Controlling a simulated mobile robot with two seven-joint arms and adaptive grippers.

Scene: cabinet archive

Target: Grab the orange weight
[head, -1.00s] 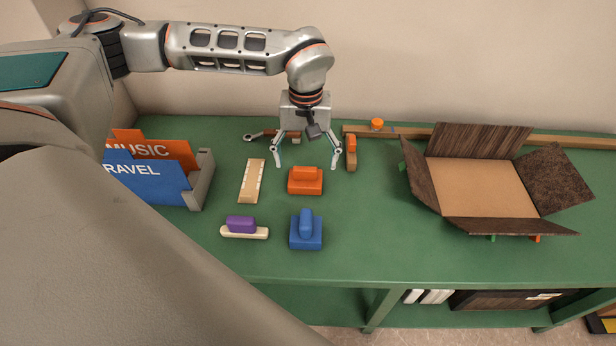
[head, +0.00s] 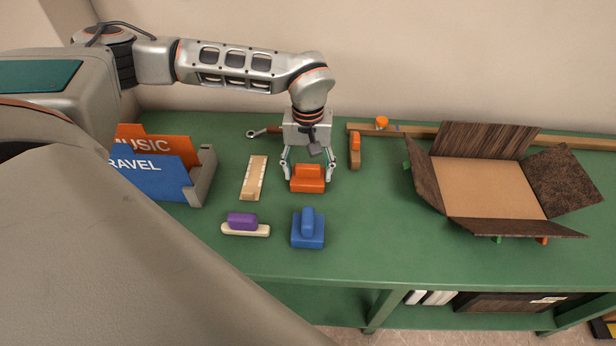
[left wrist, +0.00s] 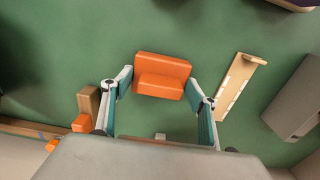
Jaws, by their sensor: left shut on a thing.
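The orange weight (head: 307,184), a block with a raised grip on top, sits on the green table top (head: 390,225). In the left wrist view the orange weight (left wrist: 162,68) lies between the two fingers. My right gripper is not in view.
A blue weight (head: 308,230) stands in front, a purple-topped tool (head: 243,222) front left, and a tan ruler-like piece (head: 253,178) left. A wood-and-orange block (head: 355,150) is close right. An open box (head: 490,190) stands farther right; a folder holder (head: 203,175) stands left.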

